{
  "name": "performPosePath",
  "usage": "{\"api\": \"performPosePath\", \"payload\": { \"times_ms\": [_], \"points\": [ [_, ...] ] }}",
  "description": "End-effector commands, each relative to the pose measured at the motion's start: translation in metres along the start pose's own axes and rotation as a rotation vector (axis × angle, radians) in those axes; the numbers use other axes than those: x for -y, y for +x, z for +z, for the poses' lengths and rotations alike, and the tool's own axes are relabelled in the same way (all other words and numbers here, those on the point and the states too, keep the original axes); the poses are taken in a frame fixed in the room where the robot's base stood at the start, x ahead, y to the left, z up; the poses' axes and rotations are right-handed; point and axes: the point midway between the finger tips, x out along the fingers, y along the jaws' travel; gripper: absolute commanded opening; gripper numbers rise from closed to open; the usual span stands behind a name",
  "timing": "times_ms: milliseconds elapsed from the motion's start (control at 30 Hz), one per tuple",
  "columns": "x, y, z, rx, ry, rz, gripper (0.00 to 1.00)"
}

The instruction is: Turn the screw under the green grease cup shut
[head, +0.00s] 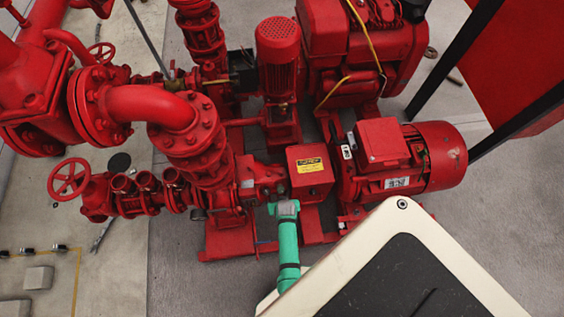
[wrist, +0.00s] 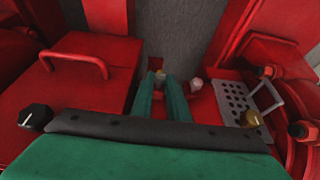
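My gripper (wrist: 160,80) reaches forward in the wrist view, with two green fingers parted by a narrow gap. A pale, blunt knob (wrist: 196,84) stands just right of the fingers. I cannot make out a green grease cup in either view. In the head view my green arm reaches up to the red pump beside the box with the yellow label, and the fingertips are hidden.
A red box with a handle (wrist: 75,65) is on the left in the wrist view, with a black knob (wrist: 36,116) near it. A grey perforated plate (wrist: 235,100) and a brass knob (wrist: 250,118) are on the right. A red motor (head: 430,160) stands right of the labelled box (head: 310,170).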

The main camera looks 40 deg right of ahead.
Motion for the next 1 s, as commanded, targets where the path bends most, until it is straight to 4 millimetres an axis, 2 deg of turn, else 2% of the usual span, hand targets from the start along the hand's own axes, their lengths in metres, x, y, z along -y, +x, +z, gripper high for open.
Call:
{"api": "performPosePath", "payload": {
  "times_ms": [467,1000],
  "points": [
    [-0.003,0.000,0.001,0.001,0.040,-0.089,0.00],
    [-0.014,0.003,0.001,0.000,0.197,-0.463,0.00]
  ]
}}
